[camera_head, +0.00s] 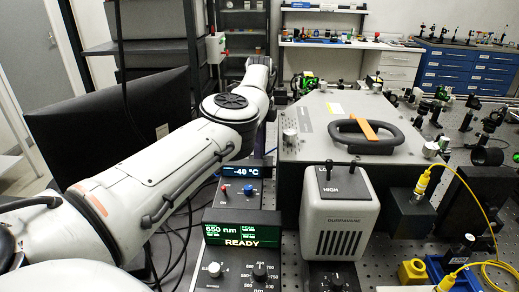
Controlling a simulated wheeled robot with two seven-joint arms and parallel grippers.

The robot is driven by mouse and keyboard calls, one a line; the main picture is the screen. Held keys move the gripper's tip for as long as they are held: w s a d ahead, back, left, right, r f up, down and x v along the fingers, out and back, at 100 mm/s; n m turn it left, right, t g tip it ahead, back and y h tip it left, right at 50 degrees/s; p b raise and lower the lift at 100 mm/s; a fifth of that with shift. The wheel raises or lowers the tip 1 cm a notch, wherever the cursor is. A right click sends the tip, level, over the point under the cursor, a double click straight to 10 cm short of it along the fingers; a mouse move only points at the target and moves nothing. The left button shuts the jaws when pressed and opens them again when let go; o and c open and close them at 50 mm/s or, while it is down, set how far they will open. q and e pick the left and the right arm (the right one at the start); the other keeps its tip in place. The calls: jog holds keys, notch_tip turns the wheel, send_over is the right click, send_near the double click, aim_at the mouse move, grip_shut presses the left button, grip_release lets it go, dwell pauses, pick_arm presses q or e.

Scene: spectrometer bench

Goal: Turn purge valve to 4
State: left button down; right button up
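My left arm reaches in from the left, over the bench, and its far end with the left gripper (272,103) is beyond the small controller box. The fingers are mostly hidden behind the wrist, so their opening does not show. I cannot pick out the purge valve with certainty. A small silvery knob (290,136) sits on the near left corner of the large grey spectrometer housing (316,112), right of my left wrist. No number 4 is readable. My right gripper is not in view.
A controller reading -40 °C (243,171) and a display reading 650 nm READY (241,227) stand below my forearm. A white vented lamp housing (340,222) stands to their right. An orange-marked black handle (367,137) rises from the housing. A yellow cable (468,186) loops at right.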

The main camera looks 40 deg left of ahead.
pick_arm(q)
jog(key=shift+m, duration=0.3)
jog(key=m, duration=0.3)
jog(key=shift+m, duration=0.3)
jog(key=shift+m+b, duration=0.3)
jog(key=shift+m, duration=1.5)
jog(key=c, duration=1.7)
grip_release()
notch_tip(320, 180, up, 10)
jog(key=shift+r+p, duration=0.25)
jog(key=shift+p, duration=0.05)
